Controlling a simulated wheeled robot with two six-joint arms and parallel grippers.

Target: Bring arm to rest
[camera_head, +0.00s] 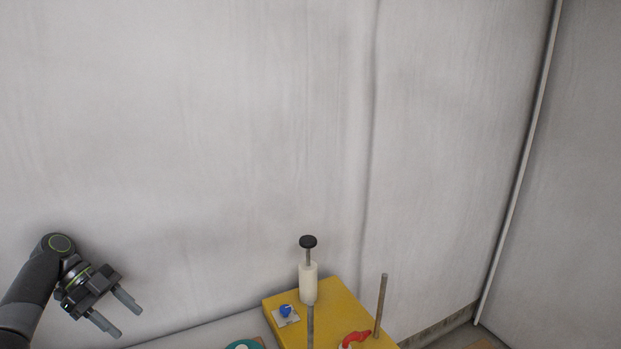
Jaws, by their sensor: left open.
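My left arm comes in from the lower left. Its gripper (128,318) is open, with two grey fingers apart and nothing between them. The fingers point down and to the right. The gripper is left of the yellow block and well apart from it. My right gripper does not show in the head view.
A yellow block (342,302) at the bottom centre bears a white cylinder (308,284) with a black knob (308,242), a blue knob (286,310), a red part (355,337) and upright rods (381,305). A teal ring (243,345) is partly cut off. A pale wall (200,130) stands behind.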

